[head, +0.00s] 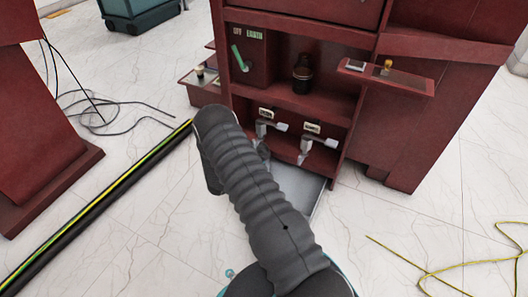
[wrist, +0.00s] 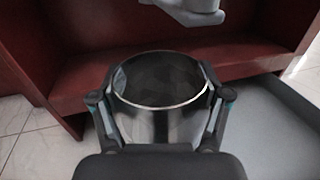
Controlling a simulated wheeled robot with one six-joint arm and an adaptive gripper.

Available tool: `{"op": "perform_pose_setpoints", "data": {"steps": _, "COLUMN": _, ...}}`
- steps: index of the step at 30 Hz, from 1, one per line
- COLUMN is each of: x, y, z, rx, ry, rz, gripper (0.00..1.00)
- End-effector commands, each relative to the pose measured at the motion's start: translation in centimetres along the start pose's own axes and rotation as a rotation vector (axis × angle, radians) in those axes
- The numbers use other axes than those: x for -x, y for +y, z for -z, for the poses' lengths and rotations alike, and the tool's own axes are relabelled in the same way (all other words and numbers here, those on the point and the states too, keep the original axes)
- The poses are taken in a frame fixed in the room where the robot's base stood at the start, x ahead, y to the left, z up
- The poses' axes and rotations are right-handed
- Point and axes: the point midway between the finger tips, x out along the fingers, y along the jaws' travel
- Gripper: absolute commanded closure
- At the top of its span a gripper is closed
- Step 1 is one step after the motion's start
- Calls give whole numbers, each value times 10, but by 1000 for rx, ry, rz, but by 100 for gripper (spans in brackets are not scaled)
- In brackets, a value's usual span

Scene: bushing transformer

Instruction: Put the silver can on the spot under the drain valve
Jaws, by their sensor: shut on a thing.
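The silver can (wrist: 160,122) is upright and open at the top in the wrist view. It looks empty. My gripper (wrist: 160,95) is shut on it, one finger on each side. A pale grey valve (wrist: 190,10) hangs just beyond and above the can's rim, slightly right of it. In the head view two grey valves, the left one (head: 270,127) and the right one (head: 305,155), stick out of the red cabinet under small labels. I cannot read which is the drain valve. The gripper and can are hidden behind my arm there. No spot marking can be made out.
A grey tray (head: 312,190) lies on the floor before the red cabinet (head: 295,60); its surface also shows at right in the wrist view (wrist: 285,135). A black cable with a yellow-green stripe (head: 105,215) runs at left. A yellow wire (head: 440,270) lies at right.

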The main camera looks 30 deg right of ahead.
Motion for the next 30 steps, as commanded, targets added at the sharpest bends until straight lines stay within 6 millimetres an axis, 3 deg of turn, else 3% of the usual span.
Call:
{"op": "perform_pose_setpoints", "data": {"steps": 5, "x": -18, "y": 0, "z": 17, "rx": 0, "ry": 0, "rz": 1, "gripper": 90}}
{"op": "perform_pose_setpoints", "data": {"steps": 16, "x": -18, "y": 0, "z": 19, "rx": 0, "ry": 0, "rz": 0, "gripper": 90}}
{"op": "perform_pose_setpoints", "data": {"steps": 17, "x": -18, "y": 0, "z": 19, "rx": 0, "ry": 0, "rz": 0, "gripper": 17}}
{"op": "perform_pose_setpoints", "data": {"steps": 19, "x": -18, "y": 0, "z": 19, "rx": 0, "ry": 0, "rz": 0, "gripper": 0}}
{"op": "perform_pose_setpoints", "data": {"steps": 30, "x": -18, "y": 0, "z": 18, "rx": 0, "ry": 0, "rz": 0, "gripper": 0}}
